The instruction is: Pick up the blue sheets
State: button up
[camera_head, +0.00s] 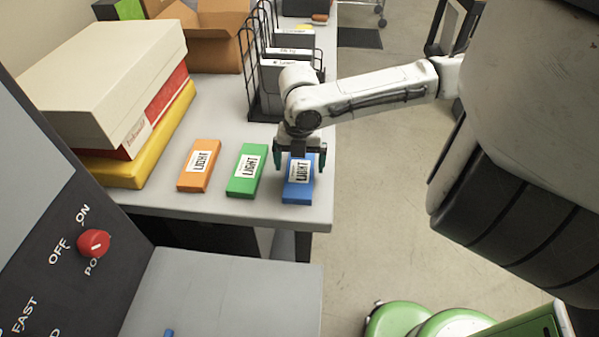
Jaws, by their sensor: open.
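The blue sheets (298,190) are a flat blue pack with a white "LIGHT" label, lying on the grey table (215,226) near its right front corner. My gripper (300,165) points down over the far part of the blue pack, with one finger at each side of it. The jaws are open. The fingers partly hide the pack's far end, and I cannot tell whether they touch it.
A green pack (247,172) and an orange pack (199,166) lie to the left. A wire file rack (268,95) stands close behind my gripper. Stacked boxes (105,80) fill the left. A panel with a red knob (93,243) is in front.

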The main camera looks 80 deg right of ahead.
aim_at(300, 174)
jog(key=shift+f, duration=1.35)
jog(key=shift+c, duration=0.3)
jog(key=c, duration=1.2)
